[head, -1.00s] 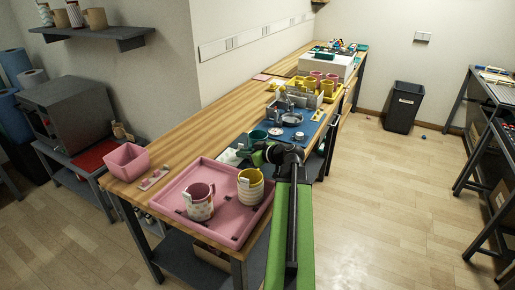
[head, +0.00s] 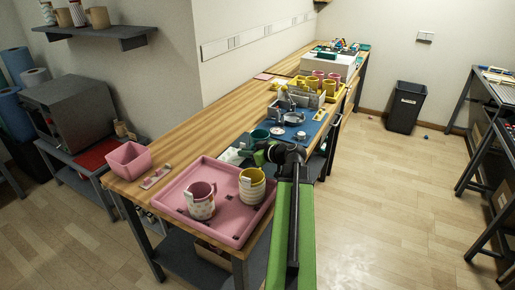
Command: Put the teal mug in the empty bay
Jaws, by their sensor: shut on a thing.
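The teal mug (head: 260,135) is small in view, just behind my gripper (head: 257,150) at the near end of the blue mat. My gripper is shut on it; the fingers are partly hidden by my dark wrist, so the exact grip is unclear. In front is a pink tray (head: 188,190) with dark marks on its floor. A pink-and-white patterned mug (head: 200,203) and a yellow-and-white striped mug (head: 252,188) stand in it. The tray's back right has bare floor. I cannot tell which spot is the empty bay.
The blue mat (head: 312,127) holds a grey press (head: 292,102) and small metal parts. Beyond it is a yellow tray (head: 341,97) with several mugs. A pink bin (head: 128,160) stands at the table's left end. A black waste bin (head: 405,108) is on the floor.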

